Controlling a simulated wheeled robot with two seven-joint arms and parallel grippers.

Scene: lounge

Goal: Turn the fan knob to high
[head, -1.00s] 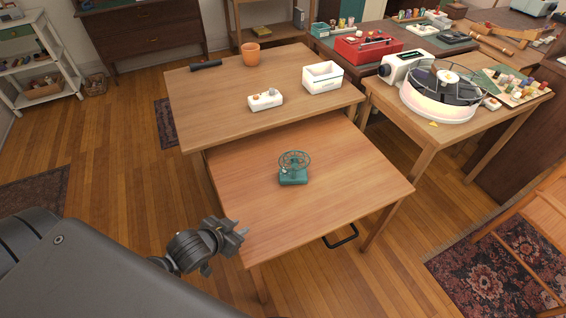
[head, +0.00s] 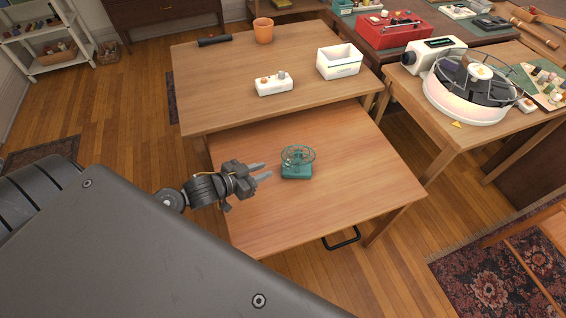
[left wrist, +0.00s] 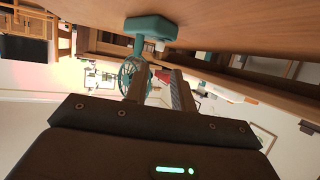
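A small teal fan (head: 296,171) with a round wire cage stands on the lower wooden surface in the head view. The left gripper's fingers (left wrist: 160,88) also show in the wrist view. My right gripper is not in view.
Behind, the higher tabletop (head: 215,90) holds a white box with small knobs (head: 273,86), a white bin (head: 339,62), an orange pot (head: 263,31) and a dark bar (head: 214,41). A black handle (head: 342,239) juts from the front. The lower surface around the fan is clear.

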